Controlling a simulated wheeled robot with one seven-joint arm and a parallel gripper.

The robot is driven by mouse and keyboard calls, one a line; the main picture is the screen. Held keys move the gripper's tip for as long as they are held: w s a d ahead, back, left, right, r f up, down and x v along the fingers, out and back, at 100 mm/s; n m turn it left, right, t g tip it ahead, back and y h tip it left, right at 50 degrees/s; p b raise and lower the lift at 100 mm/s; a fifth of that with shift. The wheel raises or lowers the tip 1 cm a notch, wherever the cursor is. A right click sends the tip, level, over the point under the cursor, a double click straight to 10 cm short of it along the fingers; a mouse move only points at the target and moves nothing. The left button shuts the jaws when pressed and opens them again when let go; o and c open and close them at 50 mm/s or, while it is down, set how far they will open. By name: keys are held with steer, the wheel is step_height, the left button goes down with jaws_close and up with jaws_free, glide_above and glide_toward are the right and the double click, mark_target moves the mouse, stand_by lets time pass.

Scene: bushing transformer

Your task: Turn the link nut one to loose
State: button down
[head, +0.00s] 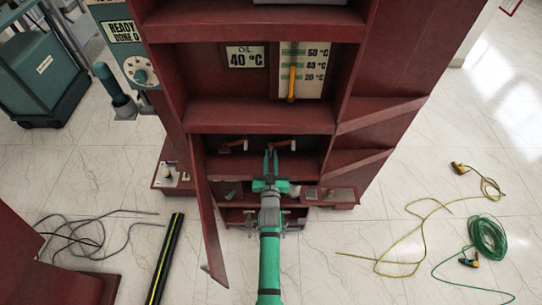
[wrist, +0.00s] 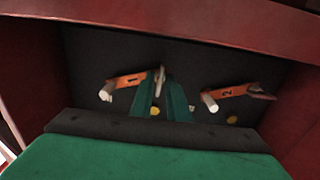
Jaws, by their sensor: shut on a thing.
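Link one, an orange bar marked 1, shows in the wrist view (wrist: 130,82). Its link nut one (wrist: 160,77), a pale winged piece, sits at the bar's right end there. My gripper (wrist: 162,82) is shut on this nut, with a green finger on each side; the fingers hide part of it. In the head view my gripper (head: 271,151) reaches into the dark lower compartment, at the left end of the right-hand orange link (head: 283,144). The nut is too small to make out there.
Link two (wrist: 228,92), with its own nut (wrist: 261,92), is close beside my fingers. Red cabinet walls and a shelf (head: 262,116) enclose the compartment. An open door (head: 208,225) stands left of my arm. Cables (head: 487,238) lie on the floor at right.

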steer(key=shift+a+f, duration=0.1)
steer(key=c, duration=2)
jaws_free()
steer(key=s, duration=1)
steer(key=shift+s, duration=0.4)
steer(key=shift+w, duration=0.1)
